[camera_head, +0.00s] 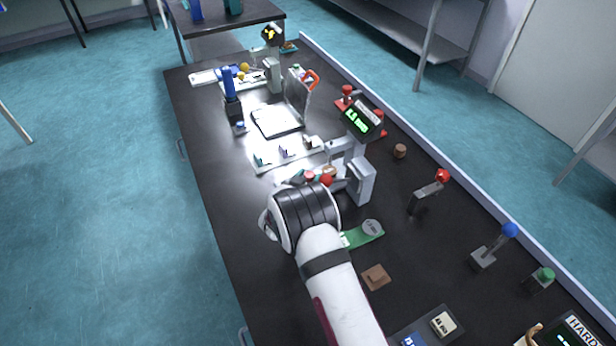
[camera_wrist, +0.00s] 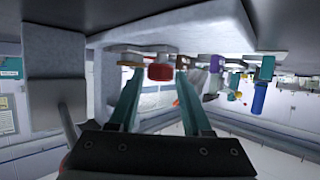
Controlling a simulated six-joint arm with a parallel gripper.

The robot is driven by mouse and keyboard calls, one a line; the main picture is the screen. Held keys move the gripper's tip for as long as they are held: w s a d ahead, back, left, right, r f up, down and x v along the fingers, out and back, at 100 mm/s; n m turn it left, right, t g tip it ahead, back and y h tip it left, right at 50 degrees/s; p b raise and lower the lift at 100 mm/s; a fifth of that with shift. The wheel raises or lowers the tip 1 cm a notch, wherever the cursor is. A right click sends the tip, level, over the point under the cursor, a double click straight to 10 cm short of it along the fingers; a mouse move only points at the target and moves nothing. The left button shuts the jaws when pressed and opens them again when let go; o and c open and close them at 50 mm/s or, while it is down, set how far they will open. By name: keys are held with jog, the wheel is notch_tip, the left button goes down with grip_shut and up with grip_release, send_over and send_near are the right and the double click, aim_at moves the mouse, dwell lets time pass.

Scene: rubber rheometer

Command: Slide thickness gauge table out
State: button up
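A grey instrument (camera_head: 362,181) stands on the dark bench just beyond my wrist; I take it for the thickness gauge. A red round knob (camera_head: 326,180) shows at its near side, and in the wrist view a red knob (camera_wrist: 160,72) sits under a grey body (camera_wrist: 185,28), with the picture upside down. My gripper (camera_wrist: 158,78) is open. Its two teal fingers point at the red knob, one on each side, with visible gaps. Whether the tips reach around it cannot be told. The gauge's table is mostly hidden by my wrist in the head view.
A green display unit (camera_head: 362,119) stands behind the gauge. A tray of samples (camera_head: 286,153) lies farther left. A green strip with a round grey disc (camera_head: 372,228) and a brown block (camera_head: 376,277) lie right of my arm. Red, blue and green-knobbed devices line the right edge.

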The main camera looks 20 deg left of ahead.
grip_shut()
dwell(1.1)
